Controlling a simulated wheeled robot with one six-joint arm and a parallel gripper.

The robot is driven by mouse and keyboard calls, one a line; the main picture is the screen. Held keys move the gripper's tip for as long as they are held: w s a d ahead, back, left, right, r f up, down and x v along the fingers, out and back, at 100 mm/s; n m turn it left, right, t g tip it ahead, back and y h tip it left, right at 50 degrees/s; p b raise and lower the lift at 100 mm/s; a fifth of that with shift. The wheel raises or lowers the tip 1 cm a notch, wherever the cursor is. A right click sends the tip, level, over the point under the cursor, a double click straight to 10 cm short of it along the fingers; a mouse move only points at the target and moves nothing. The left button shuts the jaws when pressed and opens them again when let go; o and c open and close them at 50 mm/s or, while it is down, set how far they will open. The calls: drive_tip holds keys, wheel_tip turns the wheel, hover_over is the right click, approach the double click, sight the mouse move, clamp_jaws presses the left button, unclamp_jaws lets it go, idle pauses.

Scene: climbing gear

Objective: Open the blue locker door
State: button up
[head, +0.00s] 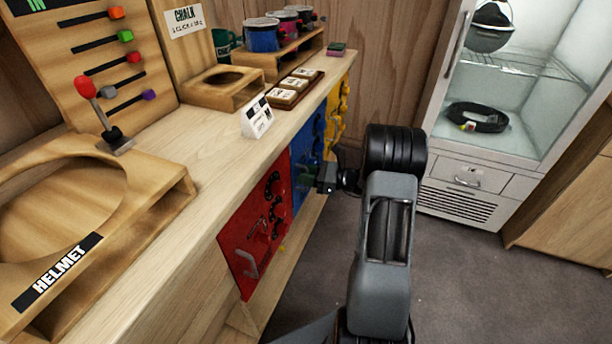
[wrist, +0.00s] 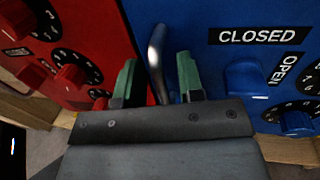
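The blue locker door (head: 308,140) sits in the front of the wooden counter, between the red and yellow doors. It appears shut. In the wrist view the blue door (wrist: 225,60) fills the right side, with "CLOSED" and "OPEN" labels, a blue knob (wrist: 245,79) and part of a dial (wrist: 298,122). A bare metal handle (wrist: 157,62) stands at its left edge. My gripper (head: 312,180) is at the blue door. In the wrist view my gripper (wrist: 157,80) is open, its green fingertips on either side of the handle, with gaps visible. The fingertips' depth along the handle is unclear.
The red door (head: 256,225) with its handle and dials is beside the blue one, close to my gripper's left in the wrist view. The yellow door (head: 338,108) is farther along. A glass-fronted cabinet (head: 510,105) stands at back right. Grey floor (head: 460,275) is clear.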

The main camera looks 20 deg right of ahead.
drive_tip(key=shift+c, duration=0.3)
clamp_jaws()
idle(0.3)
